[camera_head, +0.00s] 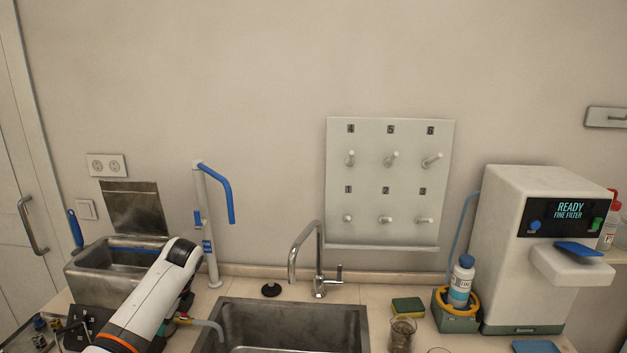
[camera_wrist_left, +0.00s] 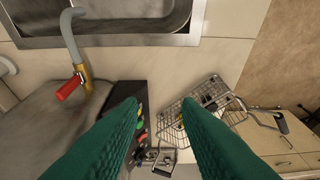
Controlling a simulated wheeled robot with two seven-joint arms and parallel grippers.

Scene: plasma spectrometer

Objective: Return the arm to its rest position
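My left arm (camera_head: 150,300) comes in from the bottom left of the head view, over the counter between the steel basin and the sink. Its gripper is not clearly visible there. In the left wrist view the two green fingers of my left gripper (camera_wrist_left: 160,108) are spread wide apart with nothing held between them. Below the fingers are a black rack with small coloured parts (camera_wrist_left: 137,125) and a wire basket (camera_wrist_left: 215,100). My right arm and gripper are not in view.
The sink (camera_head: 285,310) with its faucet (camera_head: 319,265) is right of my arm. A steel basin (camera_head: 95,285) stands left. A grey hose (camera_wrist_left: 70,35) with a red-handled valve (camera_wrist_left: 70,88) is close by. A white machine (camera_head: 505,245) stands at right.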

